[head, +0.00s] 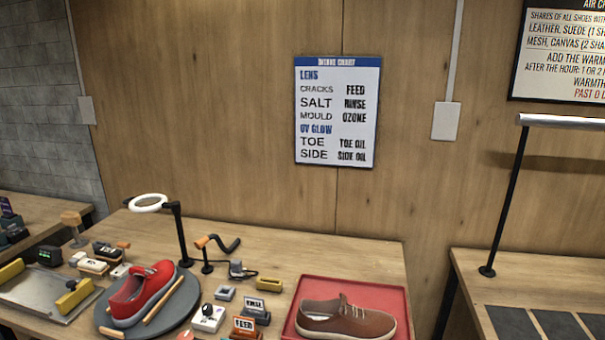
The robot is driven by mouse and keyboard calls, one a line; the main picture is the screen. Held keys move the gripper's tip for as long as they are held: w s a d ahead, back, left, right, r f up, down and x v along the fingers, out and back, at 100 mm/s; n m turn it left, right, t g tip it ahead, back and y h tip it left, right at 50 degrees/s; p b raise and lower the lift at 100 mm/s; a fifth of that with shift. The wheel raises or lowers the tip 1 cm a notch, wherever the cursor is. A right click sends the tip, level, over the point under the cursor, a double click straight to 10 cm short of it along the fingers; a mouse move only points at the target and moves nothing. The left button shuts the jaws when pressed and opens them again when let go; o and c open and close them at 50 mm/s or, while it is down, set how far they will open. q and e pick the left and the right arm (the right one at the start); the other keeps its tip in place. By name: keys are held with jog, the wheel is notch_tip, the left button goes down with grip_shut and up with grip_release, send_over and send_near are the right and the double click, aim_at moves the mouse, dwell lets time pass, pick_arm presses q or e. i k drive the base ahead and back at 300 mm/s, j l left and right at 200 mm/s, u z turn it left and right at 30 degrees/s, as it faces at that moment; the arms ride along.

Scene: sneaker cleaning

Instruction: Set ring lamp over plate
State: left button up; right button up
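The ring lamp is a white ring (149,210) on a black post (181,235) standing at the back edge of the plate. The ring hangs at the upper left of the post, high above the table. In the picture it lies above and behind the plate; I cannot tell whether it is directly over it. The round grey plate (187,292) carries a red sneaker (150,290) between light wooden bars. Neither of my grippers is in view.
A red tray (300,322) with a brown shoe (345,318) is at the right. A black crank with an orange grip (203,242) stands right of the lamp post. Small labelled blocks (245,325) crowd the middle. A metal tray (30,292) is at left.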

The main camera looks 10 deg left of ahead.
aim_at(151, 203)
jog(key=j+u, duration=0.1)
jog(key=j, duration=0.6)
jog(key=i+j, duration=0.1)
jog(key=j, duration=0.6)
jog(key=j+u, duration=0.15)
jog(key=j, duration=0.55)
jog(key=i+j+u, duration=0.1)
jog(key=j, duration=0.6)
jog(key=k+j+u, duration=0.2)
jog(key=k+u, duration=0.15)
jog(key=k, duration=0.05)
